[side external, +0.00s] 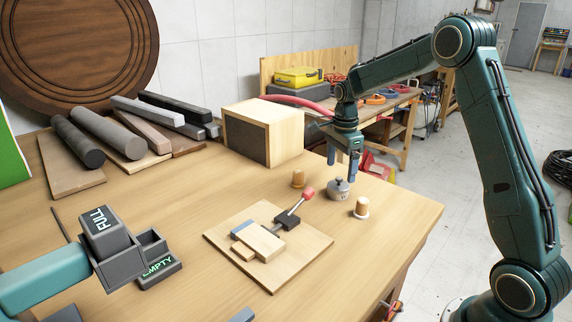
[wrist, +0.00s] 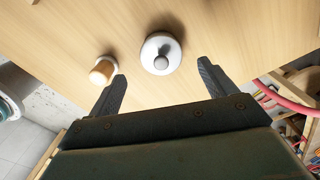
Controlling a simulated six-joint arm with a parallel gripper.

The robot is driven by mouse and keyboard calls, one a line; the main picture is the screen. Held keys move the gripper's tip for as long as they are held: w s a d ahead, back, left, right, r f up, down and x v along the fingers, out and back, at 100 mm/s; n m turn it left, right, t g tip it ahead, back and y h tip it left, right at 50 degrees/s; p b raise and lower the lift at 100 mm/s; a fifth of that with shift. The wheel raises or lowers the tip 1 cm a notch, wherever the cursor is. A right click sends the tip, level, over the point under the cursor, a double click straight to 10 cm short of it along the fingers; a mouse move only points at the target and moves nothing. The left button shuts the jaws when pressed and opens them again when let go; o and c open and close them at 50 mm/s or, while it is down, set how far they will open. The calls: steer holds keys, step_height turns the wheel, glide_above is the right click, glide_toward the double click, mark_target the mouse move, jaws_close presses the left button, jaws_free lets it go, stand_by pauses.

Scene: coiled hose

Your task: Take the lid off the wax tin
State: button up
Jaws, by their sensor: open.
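The wax tin (side external: 339,190) is a small, round, grey-white tin standing on the wooden table, with its lid (wrist: 161,55) on top. A dark round knob (wrist: 161,62) sits in the middle of the lid. My gripper (side external: 343,167) hangs just above the tin, pointing down. In the wrist view my gripper (wrist: 163,72) is open, with its two dark fingers apart and nothing between them. The tin lies a little beyond the fingertips there, roughly centred between them. I cannot tell whether a finger touches it.
Cork-topped pieces stand close by, one right of the tin (side external: 361,208) and one behind left (side external: 298,179). A board with a red-knobbed toggle clamp (side external: 308,193) lies at left. A wooden box (side external: 264,133) stands behind. The table's right edge is near.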

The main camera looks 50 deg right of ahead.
mark_target(339, 177)
steer(key=shift+w+f, duration=0.1)
steer(key=shift+f, duration=2.1)
steer(key=c, duration=1)
